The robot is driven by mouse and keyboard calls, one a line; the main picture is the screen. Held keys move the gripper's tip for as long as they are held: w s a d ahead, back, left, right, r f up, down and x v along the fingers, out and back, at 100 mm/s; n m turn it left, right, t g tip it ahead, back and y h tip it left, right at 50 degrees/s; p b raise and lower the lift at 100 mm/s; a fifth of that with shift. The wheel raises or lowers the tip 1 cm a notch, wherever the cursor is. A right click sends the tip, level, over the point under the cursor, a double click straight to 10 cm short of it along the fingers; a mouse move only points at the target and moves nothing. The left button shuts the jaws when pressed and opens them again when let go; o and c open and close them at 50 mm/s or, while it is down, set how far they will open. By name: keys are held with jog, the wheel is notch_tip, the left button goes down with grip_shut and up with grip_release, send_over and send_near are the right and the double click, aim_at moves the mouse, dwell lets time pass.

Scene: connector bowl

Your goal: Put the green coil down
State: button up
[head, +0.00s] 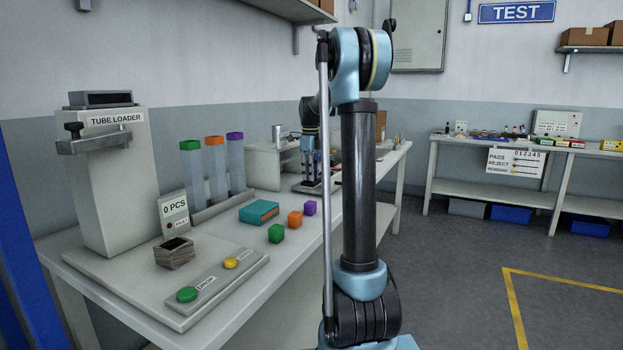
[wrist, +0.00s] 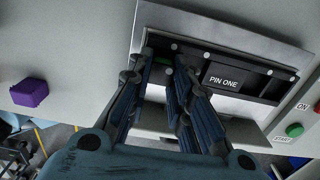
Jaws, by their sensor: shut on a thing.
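My gripper (head: 312,180) points down over a grey fixture on the far part of the bench, partly behind my arm in the head view. In the wrist view my gripper (wrist: 167,62) is shut on a small green thing, the green coil (wrist: 163,61); only a sliver of it shows between the fingertips. The fingertips are at the left part of a dark slot in the metal fixture (wrist: 215,30), beside the label PIN ONE. I cannot tell whether the coil touches the slot.
A purple block (wrist: 29,92) stands left of the fixture. A green button (wrist: 294,130) is at its right.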

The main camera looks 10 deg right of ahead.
jog(key=shift+f, duration=0.5)
jog(key=shift+f, duration=0.15)
jog(key=shift+s+f, duration=0.2)
jog(key=shift+s, duration=0.2)
jog(key=o, duration=0.9)
jog(key=shift+c, duration=0.2)
jog(key=shift+w+f, duration=0.65)
jog(key=shift+s+r, duration=0.25)
jog(key=shift+r, duration=0.2)
notch_tip(320, 180, up, 13)
